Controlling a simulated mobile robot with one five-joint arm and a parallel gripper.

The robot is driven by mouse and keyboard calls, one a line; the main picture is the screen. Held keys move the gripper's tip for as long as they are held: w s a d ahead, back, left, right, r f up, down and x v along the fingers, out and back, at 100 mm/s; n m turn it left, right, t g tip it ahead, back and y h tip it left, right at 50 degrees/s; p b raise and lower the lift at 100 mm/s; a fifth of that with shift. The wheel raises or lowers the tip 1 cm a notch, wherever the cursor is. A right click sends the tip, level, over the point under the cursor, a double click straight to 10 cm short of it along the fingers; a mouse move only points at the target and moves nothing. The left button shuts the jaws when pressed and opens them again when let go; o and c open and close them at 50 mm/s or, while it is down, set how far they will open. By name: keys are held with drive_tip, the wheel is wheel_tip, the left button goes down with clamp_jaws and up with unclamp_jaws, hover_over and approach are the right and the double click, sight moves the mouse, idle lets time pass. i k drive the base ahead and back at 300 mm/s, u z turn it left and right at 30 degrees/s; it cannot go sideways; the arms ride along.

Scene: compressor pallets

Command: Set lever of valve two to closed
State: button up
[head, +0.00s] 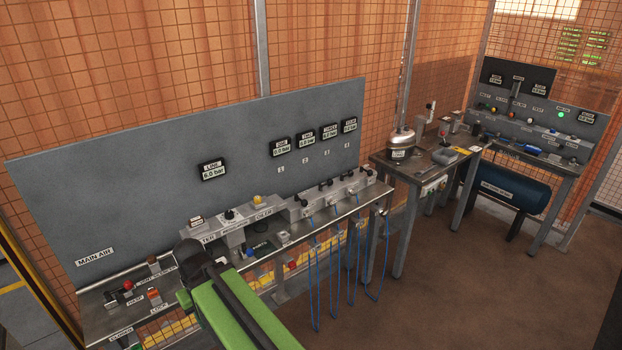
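Along the back of the long bench, a row of small valves sits on a light manifold block (337,198) under panel labels 1 to 4. The second valve from the left, with a small dark lever (326,186), is below the label 2 (305,161). The lever's exact angle is too small to tell. My green arm reaches in from the bottom, and my gripper (190,252) is a dark shape over the bench, well left of the valves and apart from them. Its fingers cannot be made out.
The grey panel (130,180) stands behind the bench, with several pressure gauges. Blue hoses (316,280) hang below the valves. Left of them are a block with a black knob (229,214) and a red button (128,285). Another workbench (398,166) stands right; brown floor is clear in front.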

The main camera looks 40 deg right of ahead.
sight(329, 181)
drive_tip(key=z, duration=0.05)
drive_tip(key=i, duration=1.1)
drive_tip(key=z, duration=0.45)
drive_tip(key=k, duration=0.8)
drive_tip(key=z, duration=0.15)
drive_tip(key=i, duration=0.85)
drive_tip(key=u, duration=0.1)
